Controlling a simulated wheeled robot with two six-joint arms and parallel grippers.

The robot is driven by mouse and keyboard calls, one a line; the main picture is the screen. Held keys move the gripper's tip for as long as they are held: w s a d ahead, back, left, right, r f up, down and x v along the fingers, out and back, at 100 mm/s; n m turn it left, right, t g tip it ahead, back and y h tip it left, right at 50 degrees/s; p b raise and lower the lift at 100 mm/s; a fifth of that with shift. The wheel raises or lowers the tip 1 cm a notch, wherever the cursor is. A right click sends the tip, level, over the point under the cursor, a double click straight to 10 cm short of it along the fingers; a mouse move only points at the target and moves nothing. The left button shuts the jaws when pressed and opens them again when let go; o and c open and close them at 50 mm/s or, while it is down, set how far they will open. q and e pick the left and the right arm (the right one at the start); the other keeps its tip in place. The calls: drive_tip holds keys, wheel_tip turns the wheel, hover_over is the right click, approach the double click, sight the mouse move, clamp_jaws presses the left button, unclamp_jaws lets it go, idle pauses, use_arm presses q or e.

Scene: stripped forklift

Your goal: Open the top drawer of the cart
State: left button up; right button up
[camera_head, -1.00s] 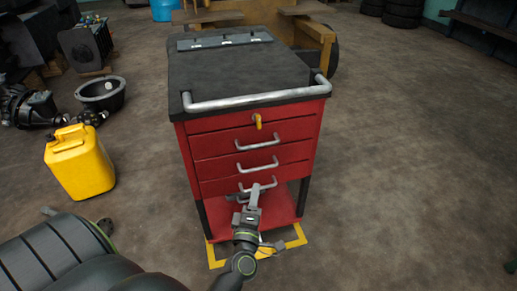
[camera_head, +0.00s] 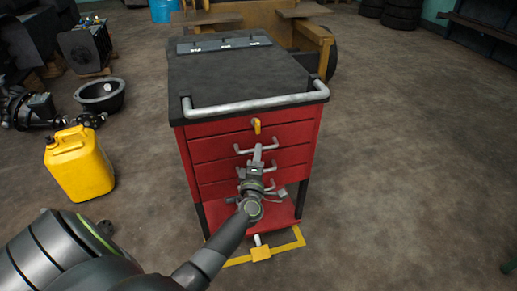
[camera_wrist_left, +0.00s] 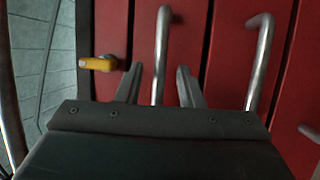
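The red cart (camera_head: 215,150) stands in the middle of the head view, with its drawers shut. The top drawer's metal handle (camera_head: 243,149) lies just below a yellow latch (camera_head: 257,126). My left gripper (camera_head: 257,149) is in front of this handle and partly covers it. In the left wrist view, the open fingers (camera_wrist_left: 158,85) lie on either side of the top handle (camera_wrist_left: 163,45), with a gap on each side. I cannot tell whether the handle is fully between the fingers in depth. The yellow latch (camera_wrist_left: 98,63) is left of them. My right gripper is not in view.
A lower drawer's handle (camera_wrist_left: 262,60) is right of the fingers in the wrist view. A grey push bar (camera_head: 255,105) crosses the cart's front top edge. A yellow canister (camera_head: 80,165) and a black basin (camera_head: 101,95) stand left. The floor right of the cart is clear.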

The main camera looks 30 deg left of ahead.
use_arm(q)
drive_tip(key=shift+x, duration=1.45)
clamp_jaws()
